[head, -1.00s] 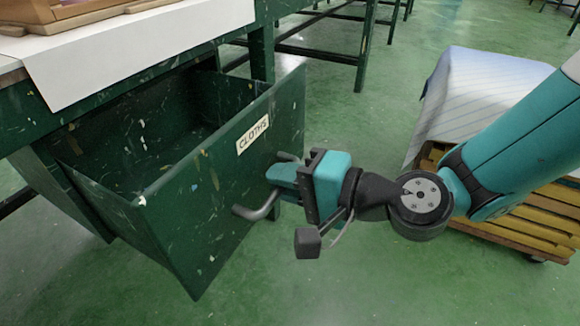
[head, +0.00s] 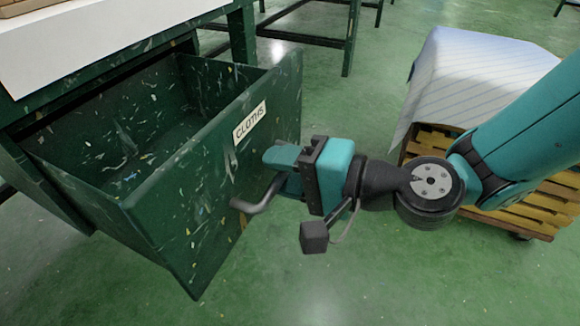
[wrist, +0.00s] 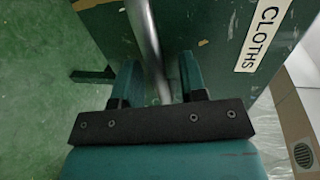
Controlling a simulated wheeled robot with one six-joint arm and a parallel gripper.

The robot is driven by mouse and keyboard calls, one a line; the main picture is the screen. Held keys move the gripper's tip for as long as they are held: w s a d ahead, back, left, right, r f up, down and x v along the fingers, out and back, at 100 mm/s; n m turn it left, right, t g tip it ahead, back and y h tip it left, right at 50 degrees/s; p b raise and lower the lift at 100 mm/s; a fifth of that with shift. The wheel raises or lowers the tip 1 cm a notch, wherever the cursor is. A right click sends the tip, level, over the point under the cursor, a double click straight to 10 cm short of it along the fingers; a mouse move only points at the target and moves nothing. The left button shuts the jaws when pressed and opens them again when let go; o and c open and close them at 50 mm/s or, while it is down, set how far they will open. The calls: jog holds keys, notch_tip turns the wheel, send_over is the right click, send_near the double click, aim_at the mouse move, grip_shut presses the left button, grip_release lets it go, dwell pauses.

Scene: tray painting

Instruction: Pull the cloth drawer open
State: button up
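The dark green, paint-spattered cloth drawer (head: 190,225) is out from under the table in the head view, its front carrying a "CLOTHS" label (head: 250,123). The label also shows in the wrist view (wrist: 264,36). The visible inside of the drawer is empty. A grey bar handle (head: 262,197) sticks out from the drawer front; in the wrist view the bar (wrist: 145,35) runs down between my fingers. My gripper (head: 280,172) is at the handle with its fingers apart, one on each side of the bar, with gaps visible beside it.
The green table (head: 100,62) with white paper (head: 120,35) stands above the drawer at left. A wooden pallet cart (head: 520,205) bearing a pale striped sheet (head: 475,85) is at right, near my arm. Green floor (head: 380,285) is clear in front.

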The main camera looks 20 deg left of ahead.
jog(key=shift+d, duration=0.1)
jog(key=w+b+v, duration=0.1)
jog(key=b+v, duration=1)
jog(key=v, duration=0.6)
jog(key=shift+s, duration=0.5)
jog(key=shift+d, duration=0.15)
